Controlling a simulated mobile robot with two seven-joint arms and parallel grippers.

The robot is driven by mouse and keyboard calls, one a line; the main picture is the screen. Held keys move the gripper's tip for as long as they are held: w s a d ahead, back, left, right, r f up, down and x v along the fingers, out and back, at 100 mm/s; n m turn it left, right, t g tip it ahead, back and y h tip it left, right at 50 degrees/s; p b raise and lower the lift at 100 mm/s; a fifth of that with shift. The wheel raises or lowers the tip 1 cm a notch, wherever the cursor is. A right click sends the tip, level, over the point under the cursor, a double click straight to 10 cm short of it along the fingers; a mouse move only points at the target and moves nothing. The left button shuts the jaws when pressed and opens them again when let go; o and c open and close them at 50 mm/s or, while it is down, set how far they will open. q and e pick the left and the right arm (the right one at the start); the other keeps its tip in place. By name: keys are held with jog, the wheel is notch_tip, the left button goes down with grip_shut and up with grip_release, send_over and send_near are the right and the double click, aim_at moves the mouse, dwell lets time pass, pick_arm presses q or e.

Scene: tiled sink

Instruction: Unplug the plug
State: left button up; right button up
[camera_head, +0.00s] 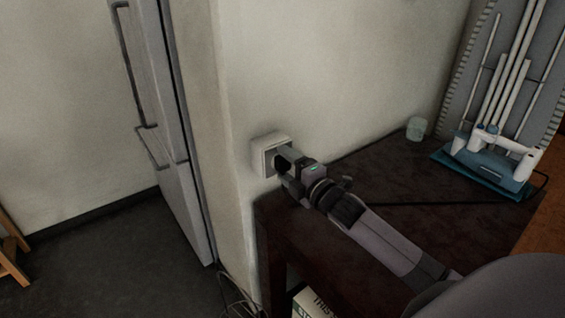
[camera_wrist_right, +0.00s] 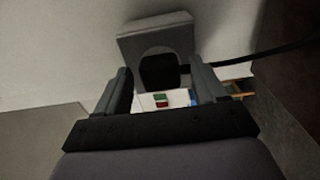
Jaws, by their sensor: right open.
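A pale square wall socket (camera_head: 260,153) is on the wall just above the left end of the dark table. My right gripper (camera_head: 284,160) is right in front of it and hides part of its face. In the right wrist view the socket (camera_wrist_right: 150,32) has a round recess, and the black plug (camera_wrist_right: 160,73) shows in front of it. My right gripper's fingers (camera_wrist_right: 163,82) are open, one on each side of the plug, with gaps visible. A black cable (camera_wrist_right: 255,68) runs from the plug to the right. My left gripper is not in view.
The dark table (camera_head: 400,240) stands against the wall, with a black cable (camera_head: 430,203) across it. A small pale cup (camera_head: 416,128) and a blue-based rack of white-handled tools (camera_head: 490,160) are at the back right. A grey fridge door (camera_head: 175,130) is on the left.

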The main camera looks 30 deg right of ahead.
grip_shut()
jog(key=shift+s, duration=0.1)
jog(key=shift+s, duration=0.1)
jog(key=shift+s+d+p, duration=0.15)
jog(key=shift+s+p, duration=0.6)
jog(key=shift+s, duration=0.65)
jog(key=shift+s+d+p, duration=0.1)
jog(key=shift+s+p, duration=0.65)
jog(key=shift+s, duration=0.65)
jog(key=shift+a, duration=0.15)
jog(key=s+a+r+m+h+p, duration=0.1)
jog(key=s+a+r+p, duration=0.4)
jog(key=a, duration=0.8)
jog(key=s+r, duration=0.3)
jog(key=s, duration=0.1)
jog(key=shift+s+a+r+h+p, duration=0.2)
jog(key=shift+s+h+p, duration=0.1)
jog(key=shift+s, duration=0.1)
